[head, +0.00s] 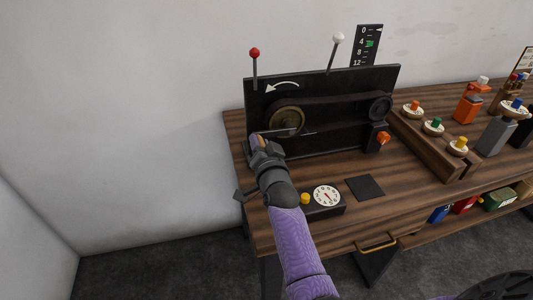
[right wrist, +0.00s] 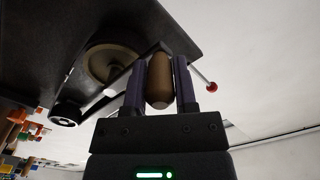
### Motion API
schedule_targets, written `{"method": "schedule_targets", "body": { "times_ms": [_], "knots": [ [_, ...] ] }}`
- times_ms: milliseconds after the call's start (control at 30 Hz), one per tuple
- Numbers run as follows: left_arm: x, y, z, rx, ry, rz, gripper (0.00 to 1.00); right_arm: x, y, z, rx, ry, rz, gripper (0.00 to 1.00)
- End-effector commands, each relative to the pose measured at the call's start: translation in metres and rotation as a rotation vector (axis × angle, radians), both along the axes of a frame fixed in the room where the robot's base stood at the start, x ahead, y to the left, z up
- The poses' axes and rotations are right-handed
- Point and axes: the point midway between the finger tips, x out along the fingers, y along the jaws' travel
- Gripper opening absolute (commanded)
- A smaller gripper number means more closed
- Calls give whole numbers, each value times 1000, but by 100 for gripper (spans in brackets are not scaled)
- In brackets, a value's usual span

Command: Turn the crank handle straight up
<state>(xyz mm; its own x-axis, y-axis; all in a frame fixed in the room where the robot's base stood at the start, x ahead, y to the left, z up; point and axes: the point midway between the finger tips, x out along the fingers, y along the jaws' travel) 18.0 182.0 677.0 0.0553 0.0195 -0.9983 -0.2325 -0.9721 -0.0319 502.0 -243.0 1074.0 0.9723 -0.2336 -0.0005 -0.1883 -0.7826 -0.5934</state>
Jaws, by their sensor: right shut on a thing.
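The crank belongs to a dark belt machine with an upright black panel (head: 330,82). A large brass-coloured wheel (head: 287,121) sits on its left, also seen in the right wrist view (right wrist: 108,66). My right gripper (head: 259,141) is at the panel's lower left, beside the wheel. In the right wrist view its two fingers are shut on the brown crank handle (right wrist: 159,78), one on each side. A dark crank arm runs between wheel and handle. In the head view my gripper mostly hides the handle, which lies to the left of and below the hub. My left gripper is out of view.
A red-knobbed rod (head: 254,65) and a white-knobbed rod (head: 333,52) rise from the panel. A white curved arrow (head: 282,86) points left. A dial box (head: 326,197) lies near my forearm. Coloured knobs (head: 433,126) stand on a wooden block at right.

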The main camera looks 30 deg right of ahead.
Motion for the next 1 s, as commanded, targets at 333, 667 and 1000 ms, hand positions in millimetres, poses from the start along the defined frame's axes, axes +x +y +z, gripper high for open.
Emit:
{"method": "schedule_targets", "body": {
  "times_ms": [333, 667, 1000],
  "knots": [
    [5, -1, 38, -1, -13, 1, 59, -1, -6, 34, 315, -76, -1, 0],
    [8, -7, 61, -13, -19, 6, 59, -4, -21, 57, 620, -151, -2, 0],
    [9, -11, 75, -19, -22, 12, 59, -9, -42, 75, 932, -227, -1, 0]
  ]
}}
